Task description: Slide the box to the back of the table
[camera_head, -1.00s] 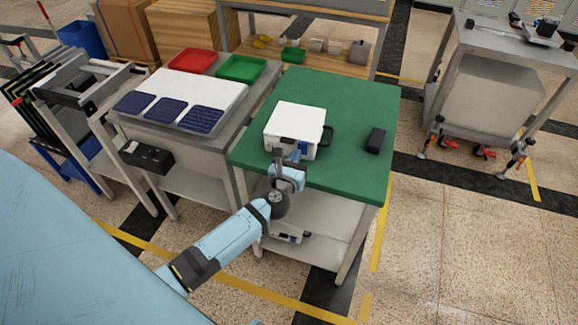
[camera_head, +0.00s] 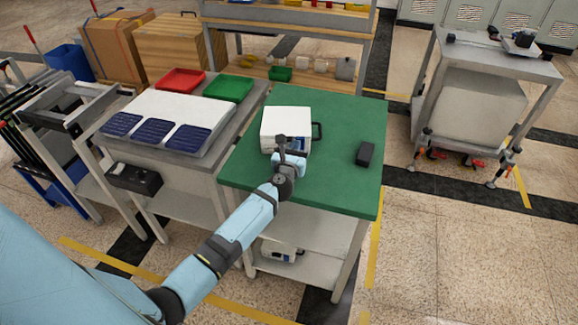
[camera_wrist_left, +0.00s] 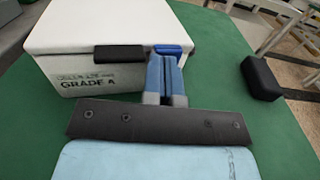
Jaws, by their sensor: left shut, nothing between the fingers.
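The white box (camera_head: 287,123) sits on the green table top (camera_head: 330,185), left of its middle, with a dark handle on its right side. In the left wrist view the box (camera_wrist_left: 110,28) shows "GRADE A" lettering on its near face. My left gripper (camera_head: 283,146) is shut and empty at the near face of the box. In the left wrist view the shut fingers (camera_wrist_left: 166,62) point at that face near its right end; whether they touch it I cannot tell. My right gripper is not in view.
A small black block (camera_head: 365,153) lies on the green top to the right of the box. A table with a white board (camera_head: 165,112), blue pads and red and green trays stands at the left. Green top is free behind the box. A wooden shelf (camera_head: 250,65) stands beyond.

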